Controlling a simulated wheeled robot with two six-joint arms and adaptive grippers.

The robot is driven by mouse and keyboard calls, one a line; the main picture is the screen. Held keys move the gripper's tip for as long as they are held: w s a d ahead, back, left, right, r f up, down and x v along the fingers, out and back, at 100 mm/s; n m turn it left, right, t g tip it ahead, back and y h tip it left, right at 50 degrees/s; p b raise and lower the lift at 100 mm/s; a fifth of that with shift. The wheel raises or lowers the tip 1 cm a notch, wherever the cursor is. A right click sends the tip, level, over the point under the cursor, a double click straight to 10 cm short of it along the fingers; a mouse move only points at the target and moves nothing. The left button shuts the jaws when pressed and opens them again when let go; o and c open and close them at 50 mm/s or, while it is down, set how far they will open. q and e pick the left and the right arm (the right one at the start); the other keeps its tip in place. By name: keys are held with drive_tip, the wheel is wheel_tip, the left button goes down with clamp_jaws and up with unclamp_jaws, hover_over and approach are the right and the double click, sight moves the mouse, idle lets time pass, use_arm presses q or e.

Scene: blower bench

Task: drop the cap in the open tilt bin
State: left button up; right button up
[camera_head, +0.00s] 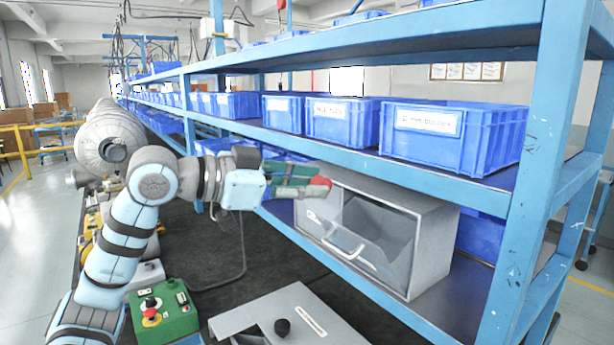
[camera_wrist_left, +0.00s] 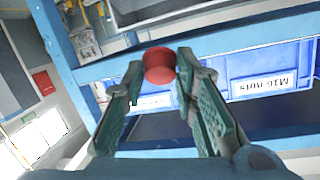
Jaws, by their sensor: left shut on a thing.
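The red cap (camera_head: 321,185) is at the tips of my left gripper (camera_head: 305,181). In the left wrist view the cap (camera_wrist_left: 159,66) sits between the two green fingers of the gripper (camera_wrist_left: 160,78), which are shut on it. The grey tilt bin (camera_head: 432,230) stands on the lower shelf of the blue rack. Its front is tipped out, with a handle on it, and the inside shows open. In the head view the cap is above the bin's upper left corner area, at its near left end; the exact gap cannot be told. My right gripper is not in view.
Blue bins (camera_head: 430,150) with labels line the middle shelf (camera_head: 400,172) above the tilt bin. A blue rack post (camera_head: 535,170) stands to the right. A green control box (camera_head: 170,312) and a grey panel (camera_head: 300,312) with a black knob lie below, nearer me.

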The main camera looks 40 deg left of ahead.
use_arm(q)
drive_tip(key=p+x, duration=0.2)
drive_tip(key=f+p+x, duration=0.1)
drive_tip(key=p+x, duration=0.2)
drive_tip(key=a+p+x, duration=0.1)
drive_tip(key=p+x, duration=0.1)
drive_tip(key=x, duration=0.1)
drive_tip(key=shift+w+d+f+p, duration=0.15)
drive_tip(key=shift+w+f+p, duration=0.1)
drive_tip(key=shift+w+p, duration=0.1)
drive_tip(key=shift+w+d+f, duration=0.2)
drive_tip(key=shift+w+f, duration=0.25)
drive_tip(key=shift+w, duration=0.05)
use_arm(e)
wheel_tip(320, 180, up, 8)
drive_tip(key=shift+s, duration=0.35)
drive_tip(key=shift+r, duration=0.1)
use_arm(q)
drive_tip(key=o, duration=0.8)
drive_tip(key=shift+s+a, duration=0.1)
